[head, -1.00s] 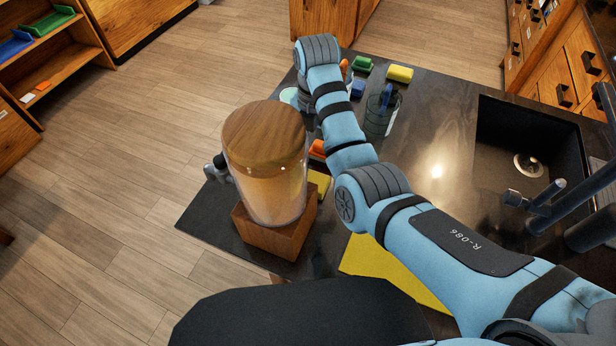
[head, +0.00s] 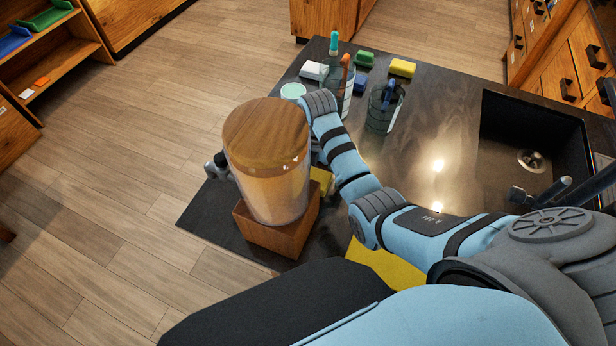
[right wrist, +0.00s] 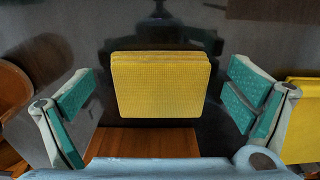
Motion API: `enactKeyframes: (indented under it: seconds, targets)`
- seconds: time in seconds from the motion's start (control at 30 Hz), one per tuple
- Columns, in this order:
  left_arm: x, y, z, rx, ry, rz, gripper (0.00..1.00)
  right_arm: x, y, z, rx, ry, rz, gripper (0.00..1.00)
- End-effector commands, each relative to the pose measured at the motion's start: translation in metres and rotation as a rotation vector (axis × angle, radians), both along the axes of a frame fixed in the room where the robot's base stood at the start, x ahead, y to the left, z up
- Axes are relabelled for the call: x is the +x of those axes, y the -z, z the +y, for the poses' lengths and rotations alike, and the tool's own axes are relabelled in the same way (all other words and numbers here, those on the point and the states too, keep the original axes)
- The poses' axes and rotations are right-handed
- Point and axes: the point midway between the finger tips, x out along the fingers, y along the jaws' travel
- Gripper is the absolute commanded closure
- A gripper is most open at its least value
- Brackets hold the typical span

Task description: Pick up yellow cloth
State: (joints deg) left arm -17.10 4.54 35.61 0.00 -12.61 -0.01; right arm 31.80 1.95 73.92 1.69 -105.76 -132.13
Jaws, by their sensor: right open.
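A folded yellow cloth (right wrist: 161,85) lies flat on the dark counter, in the middle of the right wrist view. It shows in the head view as a small yellow patch (head: 321,178) partly hidden behind the jar. My right gripper (right wrist: 163,92) is open, with one teal-padded finger on each side of the cloth and a gap to it on both sides. In the head view the jar and my right arm hide most of that gripper. My left gripper is not in view.
A lidded jar (head: 266,165) stands on a wooden block (head: 283,238) close by the cloth. A larger yellow piece (head: 388,266) lies under my right arm. Behind are a dark glass holder (head: 384,108), sponges such as the yellow one (head: 402,67), and a sink (head: 530,140) at right.

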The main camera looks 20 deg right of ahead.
Motion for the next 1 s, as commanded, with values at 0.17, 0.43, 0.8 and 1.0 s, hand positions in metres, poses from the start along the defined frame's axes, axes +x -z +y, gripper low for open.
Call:
enactKeyframes:
  seconds: [0.17,0.43,0.8,1.0]
  targets:
    - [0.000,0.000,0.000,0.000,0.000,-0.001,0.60,0.001,-0.001,0.002,0.001,-0.004,-0.001,0.10]
    - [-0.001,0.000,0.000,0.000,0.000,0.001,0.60,0.001,-0.001,0.002,0.001,-0.004,-0.001,0.53]
    - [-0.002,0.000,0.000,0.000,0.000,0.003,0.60,0.001,-0.004,0.002,0.001,-0.004,-0.001,0.53]
    - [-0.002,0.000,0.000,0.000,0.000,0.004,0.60,0.003,-0.020,0.005,0.001,-0.010,-0.003,0.53]
